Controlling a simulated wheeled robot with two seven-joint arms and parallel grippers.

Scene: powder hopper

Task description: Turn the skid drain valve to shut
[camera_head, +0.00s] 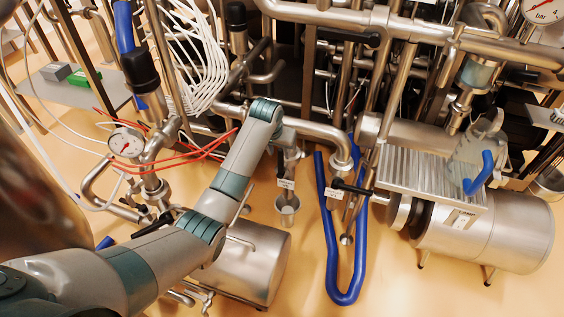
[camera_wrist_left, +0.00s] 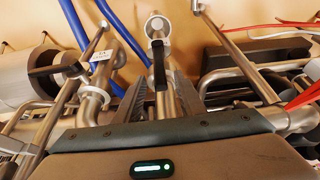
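The left arm reaches in from the left in the head view, and its hand is mostly hidden behind its own last links and the pipes. In the left wrist view the left gripper (camera_wrist_left: 160,80) is open, its two dark fingers on either side of a black valve lever (camera_wrist_left: 159,66). The lever lies along a steel pipe with a round open end (camera_wrist_left: 158,27). I cannot tell whether the fingers touch it. In the head view this appears to be the tagged valve (camera_head: 287,183) above a small metal cup (camera_head: 287,205). The right gripper is not in view.
A second tagged valve with a black lever (camera_head: 352,188) stands to the right, by a looped blue hose (camera_head: 335,285). A motor (camera_head: 490,235) is further right and a steel tank (camera_head: 250,260) below the arm. Red cables (camera_head: 195,152) and a pressure gauge (camera_head: 126,142) are at left.

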